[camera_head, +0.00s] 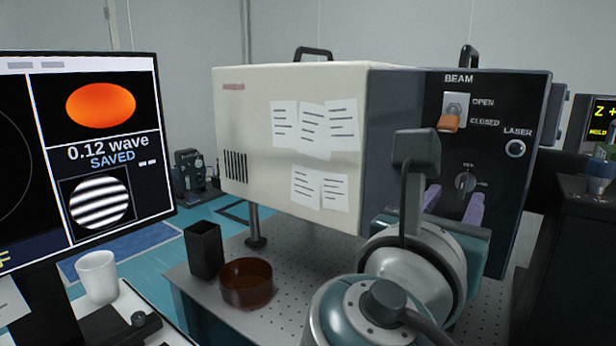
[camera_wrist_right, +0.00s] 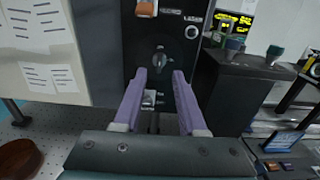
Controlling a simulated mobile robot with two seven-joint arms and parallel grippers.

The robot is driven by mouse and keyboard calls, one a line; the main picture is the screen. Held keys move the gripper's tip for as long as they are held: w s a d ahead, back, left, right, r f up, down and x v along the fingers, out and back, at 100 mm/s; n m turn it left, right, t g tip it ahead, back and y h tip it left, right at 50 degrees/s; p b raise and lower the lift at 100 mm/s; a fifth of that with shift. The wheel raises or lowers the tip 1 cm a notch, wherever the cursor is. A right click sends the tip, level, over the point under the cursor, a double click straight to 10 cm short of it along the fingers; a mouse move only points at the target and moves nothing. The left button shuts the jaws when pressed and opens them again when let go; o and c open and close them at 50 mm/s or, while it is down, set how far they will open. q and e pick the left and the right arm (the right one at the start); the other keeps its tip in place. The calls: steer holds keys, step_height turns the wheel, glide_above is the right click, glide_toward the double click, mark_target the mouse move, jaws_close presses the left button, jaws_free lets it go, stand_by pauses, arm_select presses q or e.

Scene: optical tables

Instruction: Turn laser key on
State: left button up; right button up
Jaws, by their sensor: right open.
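The laser key (camera_head: 465,182) is a dark rotary switch on the black front panel (camera_head: 500,135) of a cream box, below the beam switch. It also shows in the right wrist view (camera_wrist_right: 159,61), ahead of the fingertips. My right gripper (camera_head: 453,205) is open, its two purple fingers spread below and on either side of the key, apart from it. In the right wrist view my right gripper (camera_wrist_right: 160,75) has nothing between its fingers. Part of the panel is hidden behind my right arm. My left gripper is not in view.
An orange beam lever (camera_head: 449,123) sits at CLOSED above the key. A round LASER indicator (camera_head: 515,149) is to its right. A monitor (camera_head: 85,150), white cup (camera_head: 98,276), black holder (camera_head: 204,249) and amber dish (camera_head: 247,283) stand left. A dark cabinet (camera_wrist_right: 235,85) stands close on the right.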

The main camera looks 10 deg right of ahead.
mark_target(462, 184)
steer(key=x, duration=0.7)
steer(key=shift+c, duration=0.2)
jaws_close()
